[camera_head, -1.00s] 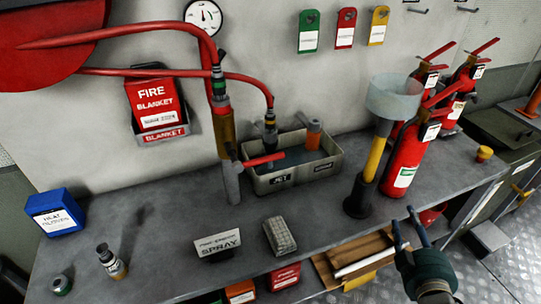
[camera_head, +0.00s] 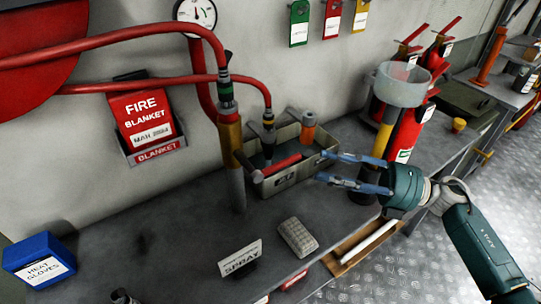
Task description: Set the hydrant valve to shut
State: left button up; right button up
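The hydrant valve appears to be the upright brass and grey pipe (camera_head: 230,142) standing on the bench by the wall, with a red hose joined at its top. A red lever (camera_head: 283,165) sticks out from its lower part to the right, roughly level, in front of the grey bin. My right gripper (camera_head: 323,167) comes in from the right with its two blue fingers spread and pointing left. It is open and empty, a short way right of the lever's tip, apparently not touching it. My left gripper is not in view.
The grey bin (camera_head: 286,182) holds nozzles behind the lever. A clear funnel on a yellow and black stand (camera_head: 402,86) and red extinguishers (camera_head: 405,135) stand behind my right gripper.

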aim_at(292, 162)
jog(key=shift+w+a+r+p, duration=0.25)
jog(key=shift+a+p, duration=0.3)
jog(key=shift+a, duration=1)
jog(key=shift+w+a+r+p, duration=0.2)
jog(key=shift+a+p, duration=0.4)
jog(key=shift+a, duration=0.95)
jog(key=shift+w+a+r+p, duration=0.25)
jog(key=shift+a+p, duration=0.3)
jog(key=shift+a, duration=1)
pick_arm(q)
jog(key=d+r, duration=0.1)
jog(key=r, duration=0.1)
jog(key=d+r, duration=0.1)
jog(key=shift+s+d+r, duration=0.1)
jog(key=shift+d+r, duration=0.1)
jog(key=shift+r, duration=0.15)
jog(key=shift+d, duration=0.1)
pick_arm(e)
jog(key=shift+c, duration=1)
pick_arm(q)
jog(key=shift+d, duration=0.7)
pick_arm(e)
grip_shut()
